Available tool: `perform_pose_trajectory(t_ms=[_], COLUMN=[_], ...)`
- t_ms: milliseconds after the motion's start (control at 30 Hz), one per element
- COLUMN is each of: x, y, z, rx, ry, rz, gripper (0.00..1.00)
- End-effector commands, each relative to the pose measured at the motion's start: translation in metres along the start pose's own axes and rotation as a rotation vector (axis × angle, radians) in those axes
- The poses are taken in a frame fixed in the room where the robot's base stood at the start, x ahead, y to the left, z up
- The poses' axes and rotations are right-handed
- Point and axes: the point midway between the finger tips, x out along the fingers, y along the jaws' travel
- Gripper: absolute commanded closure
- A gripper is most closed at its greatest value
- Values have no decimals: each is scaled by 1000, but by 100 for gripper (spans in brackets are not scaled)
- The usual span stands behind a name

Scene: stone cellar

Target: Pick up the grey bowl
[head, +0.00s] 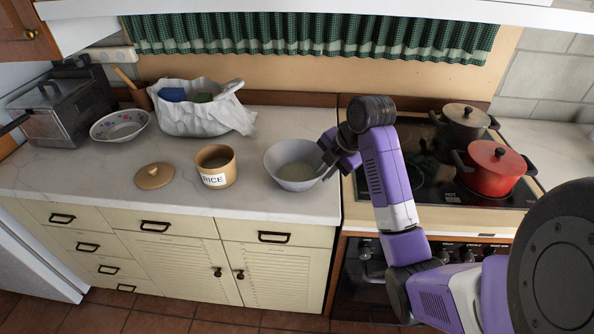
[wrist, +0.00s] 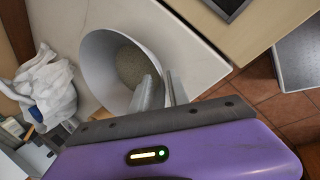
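The grey bowl (head: 279,175) stands upright on the pale counter, left of the stove, with pale grainy contents inside. It fills the upper middle of the wrist view (wrist: 95,75). My gripper (head: 325,168) is at the bowl's right rim. In the wrist view, its two fingers (wrist: 160,92) are apart, one over the inside of the bowl and one outside, with the rim between them. I cannot tell whether either finger touches the wall. The bowl appears to rest on the counter.
A tan RICE canister (head: 214,180) and its lid (head: 154,176) are left of the bowl. Farther left are a patterned bowl (head: 108,130), a white bag (head: 200,121) and a metal appliance (head: 62,115). A red pot (head: 492,175) and a dark pot (head: 462,127) stand on the stove.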

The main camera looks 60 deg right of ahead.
Motion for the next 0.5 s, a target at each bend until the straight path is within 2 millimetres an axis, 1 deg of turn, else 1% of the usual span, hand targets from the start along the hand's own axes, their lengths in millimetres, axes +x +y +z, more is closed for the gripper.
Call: perform_pose_trajectory(t_ms=[67,267,433,500], x=[7,19,42,52], y=[0,0,0,0], z=[0,-2,-10,-8], rx=[0,1,1,2], ry=[1,1,2,0], rz=[-2,-2,-3,-2], gripper=[79,79,79,79])
